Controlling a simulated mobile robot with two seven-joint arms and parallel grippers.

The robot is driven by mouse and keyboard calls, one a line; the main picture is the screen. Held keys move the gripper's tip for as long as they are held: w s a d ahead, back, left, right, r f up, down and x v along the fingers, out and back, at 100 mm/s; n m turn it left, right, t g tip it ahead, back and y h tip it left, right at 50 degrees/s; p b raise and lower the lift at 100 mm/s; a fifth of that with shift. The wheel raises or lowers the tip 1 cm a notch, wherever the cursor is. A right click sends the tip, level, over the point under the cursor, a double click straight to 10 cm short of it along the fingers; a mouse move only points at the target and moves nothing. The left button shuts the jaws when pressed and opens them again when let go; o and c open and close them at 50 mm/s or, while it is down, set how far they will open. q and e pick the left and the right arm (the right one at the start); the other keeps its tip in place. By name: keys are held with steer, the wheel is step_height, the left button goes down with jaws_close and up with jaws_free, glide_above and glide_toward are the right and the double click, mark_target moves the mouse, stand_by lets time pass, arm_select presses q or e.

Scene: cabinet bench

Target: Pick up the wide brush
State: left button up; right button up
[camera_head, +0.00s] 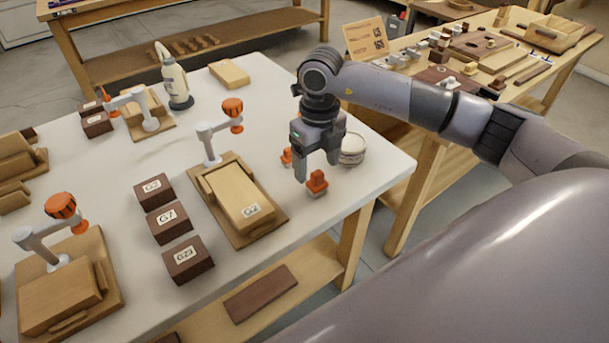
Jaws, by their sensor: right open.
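I cannot make out a wide brush for certain. My right gripper (318,164) comes in from the right and points down over the right end of the white table, with its two fingers apart and nothing visible between them. A small orange piece (316,182) stands just in front of the fingers, and another orange piece (287,156) shows to their left, partly hidden. A round pale tin (353,149) stands just right of the gripper. My left gripper is not in view.
A wooden block marked G2 (239,195) sits on a wooden base left of the gripper, with a grey-and-orange clamp (216,131) behind it. Dark labelled blocks (170,221) stand further left. A glue bottle (175,80) stands at the back. Another bench (500,50) is at right.

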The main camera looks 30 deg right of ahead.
mark_target(318, 172)
steer(key=shift+w+d+f+p, duration=0.15)
steer(key=shift+f, duration=1)
steer(key=shift+w+d+f+p, duration=0.1)
steer(key=shift+w+d+f, duration=0.1)
steer(key=shift+f, duration=1)
steer(key=shift+w+d+f+p, duration=0.1)
steer(key=shift+d+f+p, duration=0.05)
steer(key=shift+f, duration=1)
steer(key=c, duration=1.1)
